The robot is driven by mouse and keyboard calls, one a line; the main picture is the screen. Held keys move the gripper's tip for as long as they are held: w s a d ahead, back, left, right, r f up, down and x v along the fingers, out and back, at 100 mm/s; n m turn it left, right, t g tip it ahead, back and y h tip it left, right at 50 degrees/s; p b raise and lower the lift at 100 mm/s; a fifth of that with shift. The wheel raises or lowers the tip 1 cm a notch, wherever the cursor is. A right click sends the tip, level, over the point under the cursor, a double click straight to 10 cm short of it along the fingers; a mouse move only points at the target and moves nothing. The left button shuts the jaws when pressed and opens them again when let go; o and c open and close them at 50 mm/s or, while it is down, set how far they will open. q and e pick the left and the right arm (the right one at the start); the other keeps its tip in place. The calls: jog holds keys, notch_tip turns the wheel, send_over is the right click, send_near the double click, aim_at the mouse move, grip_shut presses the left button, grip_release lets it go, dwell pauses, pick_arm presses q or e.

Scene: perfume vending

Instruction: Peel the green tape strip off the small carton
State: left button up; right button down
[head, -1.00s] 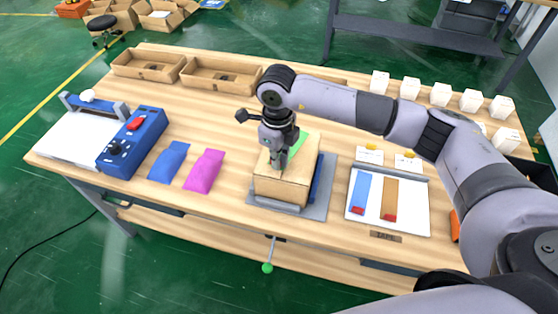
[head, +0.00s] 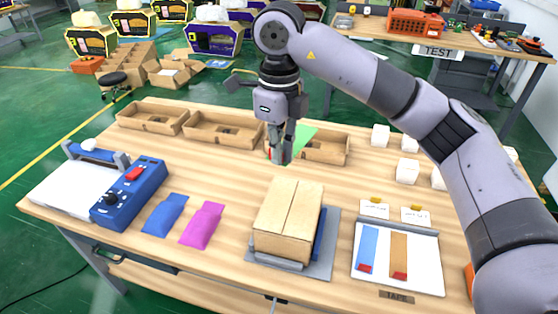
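The small carton (head: 287,222) sits upright on a grey plate on the table, and its top shows bare cardboard with a centre seam. My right gripper (head: 280,157) hangs above and behind the carton, well clear of it. The green tape strip (head: 303,137) is at its fingers, up off the carton and slanting to the right. The fingers look closed on the strip's end, though the contact is small in view. My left gripper is not in view.
Open cardboard trays (head: 222,130) line the table's back. A blue control box (head: 130,194), a blue pouch (head: 165,215) and a magenta pouch (head: 202,225) lie left of the carton. A white tray (head: 425,266) with blue and brown strips lies right. White boxes (head: 407,171) stand at back right.

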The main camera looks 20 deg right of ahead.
jog(key=shift+r+p, duration=1.75)
jog(key=shift+r, duration=0.65)
